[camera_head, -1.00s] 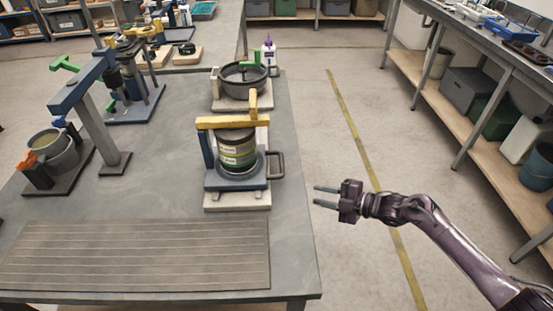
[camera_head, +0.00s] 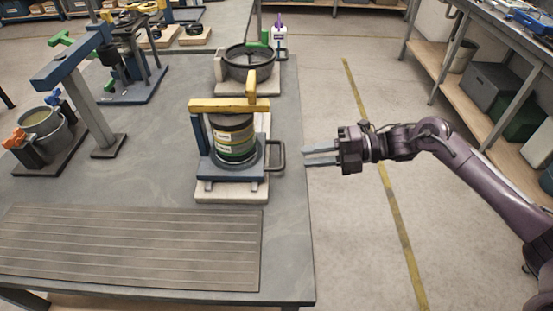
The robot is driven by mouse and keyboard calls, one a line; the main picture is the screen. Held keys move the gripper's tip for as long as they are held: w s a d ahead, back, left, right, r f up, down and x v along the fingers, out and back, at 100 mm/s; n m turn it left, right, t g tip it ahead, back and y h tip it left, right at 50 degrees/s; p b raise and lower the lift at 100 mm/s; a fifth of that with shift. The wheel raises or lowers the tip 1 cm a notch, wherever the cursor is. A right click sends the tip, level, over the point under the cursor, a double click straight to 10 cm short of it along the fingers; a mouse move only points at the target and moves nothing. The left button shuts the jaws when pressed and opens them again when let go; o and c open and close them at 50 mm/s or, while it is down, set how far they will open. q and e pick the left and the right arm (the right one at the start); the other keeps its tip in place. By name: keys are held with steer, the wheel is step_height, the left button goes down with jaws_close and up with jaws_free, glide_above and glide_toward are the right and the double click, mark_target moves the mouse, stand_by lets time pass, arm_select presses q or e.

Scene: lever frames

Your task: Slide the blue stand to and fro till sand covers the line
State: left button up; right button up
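The blue stand (camera_head: 229,172) sits on a pale base on the table, with blue uprights and a yellow top bar (camera_head: 229,105) above. A round sieve stack (camera_head: 233,138) with green and pale bands rests in it. A dark loop handle (camera_head: 280,157) sticks out from the stand's right side. My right gripper (camera_head: 306,156) is open and empty, just right of the handle, its two fingers pointing left at it with a small gap. I cannot make out any sand or the line. My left gripper is out of view.
A ridged grey mat (camera_head: 130,248) lies at the table's front. A dark round pan (camera_head: 248,66) on a stand is behind the sieve stack. A blue-armed press (camera_head: 75,70) and a bucket (camera_head: 42,125) stand at the left. Open floor lies right of the table.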

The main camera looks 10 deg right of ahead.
mark_target(283, 158)
steer(key=p+x, duration=0.1)
steer(key=x, duration=0.5)
steer(key=shift+a+p, duration=0.3)
steer(key=shift+p, duration=0.1)
steer(key=shift+w+a+f, duration=0.15)
steer(key=shift+a, duration=0.3)
jaws_close()
